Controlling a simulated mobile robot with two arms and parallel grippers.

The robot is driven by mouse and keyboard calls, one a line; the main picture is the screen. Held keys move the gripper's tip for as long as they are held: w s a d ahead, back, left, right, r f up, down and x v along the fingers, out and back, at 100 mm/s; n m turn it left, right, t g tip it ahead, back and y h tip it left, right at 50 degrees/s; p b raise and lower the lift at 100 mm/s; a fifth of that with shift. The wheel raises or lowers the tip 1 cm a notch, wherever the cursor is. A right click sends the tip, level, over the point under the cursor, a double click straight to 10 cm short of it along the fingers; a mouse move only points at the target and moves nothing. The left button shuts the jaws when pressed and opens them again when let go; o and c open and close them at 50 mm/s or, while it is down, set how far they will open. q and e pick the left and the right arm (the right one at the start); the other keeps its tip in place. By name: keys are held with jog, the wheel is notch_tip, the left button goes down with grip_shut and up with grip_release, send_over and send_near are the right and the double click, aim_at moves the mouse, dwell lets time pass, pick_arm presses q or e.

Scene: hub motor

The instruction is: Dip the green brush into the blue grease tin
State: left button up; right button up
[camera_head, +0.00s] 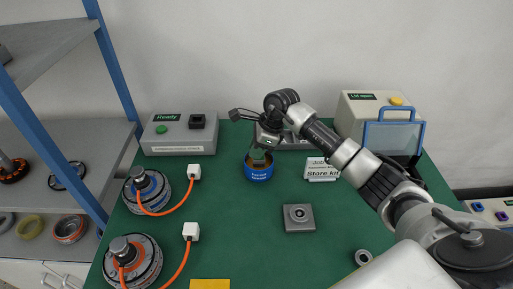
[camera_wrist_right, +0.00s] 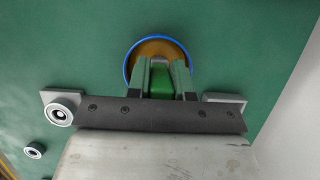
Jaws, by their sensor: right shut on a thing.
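The blue grease tin (camera_head: 258,172) stands upright on the green table, near the back middle in the head view. In the right wrist view the tin's blue rim (camera_wrist_right: 127,66) rings brown grease (camera_wrist_right: 150,48). My right gripper (camera_head: 262,152) points down right over the tin. It is shut on the green brush (camera_wrist_right: 161,82), whose green handle shows between the fingers (camera_wrist_right: 162,78) in the wrist view. The brush's pale tip lies over the grease inside the rim; I cannot tell whether it touches the grease. My left gripper is not in view.
A grey box with a green button (camera_head: 180,134) and a white sign (camera_head: 321,170) stand at the back. A grey block with a ring (camera_head: 299,218) lies in front of the tin. Two hub motors (camera_head: 147,190) with orange cables are at left.

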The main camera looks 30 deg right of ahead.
jog(key=shift+r, duration=0.1)
dwell(0.4)
jog(key=shift+r+p, duration=1.95)
jog(key=shift+r, duration=1.25)
jog(key=shift+r+p, duration=0.5)
jog(key=shift+r, duration=0.45)
